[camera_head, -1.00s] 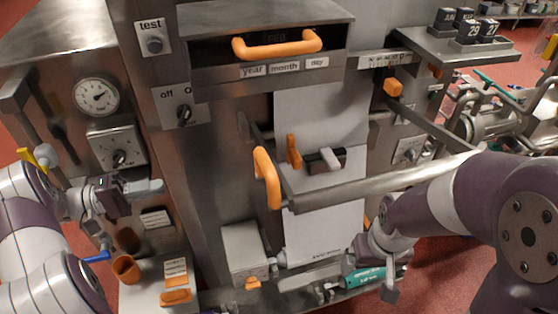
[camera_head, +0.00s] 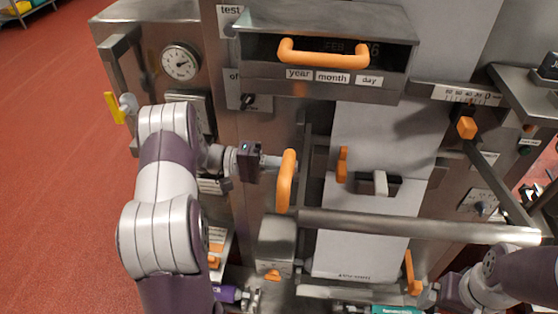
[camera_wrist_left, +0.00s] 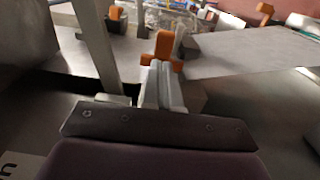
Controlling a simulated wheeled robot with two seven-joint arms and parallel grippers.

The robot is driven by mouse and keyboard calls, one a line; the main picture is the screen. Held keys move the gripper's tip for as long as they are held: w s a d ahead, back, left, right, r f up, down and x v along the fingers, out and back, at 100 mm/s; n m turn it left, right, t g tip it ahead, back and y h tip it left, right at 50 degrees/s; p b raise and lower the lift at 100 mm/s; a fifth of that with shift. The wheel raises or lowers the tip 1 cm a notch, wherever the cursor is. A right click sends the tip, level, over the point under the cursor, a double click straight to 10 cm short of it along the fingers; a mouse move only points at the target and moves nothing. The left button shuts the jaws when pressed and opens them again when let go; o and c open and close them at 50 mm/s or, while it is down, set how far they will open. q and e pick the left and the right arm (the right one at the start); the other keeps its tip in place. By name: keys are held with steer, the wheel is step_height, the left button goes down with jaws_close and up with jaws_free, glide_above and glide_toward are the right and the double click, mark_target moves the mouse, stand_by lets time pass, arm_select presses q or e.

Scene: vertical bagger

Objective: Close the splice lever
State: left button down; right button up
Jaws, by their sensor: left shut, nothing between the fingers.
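No label in view names the splice lever. A small upright orange lever (camera_head: 342,163) stands on the white film panel, beside a dark block with a grey piece (camera_head: 380,183). In the left wrist view the shut fingers (camera_wrist_left: 161,86) point toward an orange part (camera_wrist_left: 163,46). My right gripper (camera_head: 432,296) is at the lower right, its jaws unclear.
The metal bar (camera_head: 420,226) crosses in front of the white film panel (camera_head: 352,250). An orange drawer handle (camera_head: 323,54) is above. Another orange handle (camera_head: 411,272) is by my right gripper. A grey box (camera_head: 276,243) sits below my left gripper. Red floor is clear at left.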

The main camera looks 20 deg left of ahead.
mark_target(337, 170)
arm_select(q)
steer(key=p+x, duration=0.1)
steer(key=x, duration=0.6)
steer(key=shift+d, duration=0.15)
steer(key=shift+w+d, duration=0.2)
steer(key=shift+d, duration=0.55)
steer(key=shift+w+d+r+p, duration=0.15)
steer(key=shift+d+r+p, duration=0.1)
steer(key=shift+p, duration=0.95)
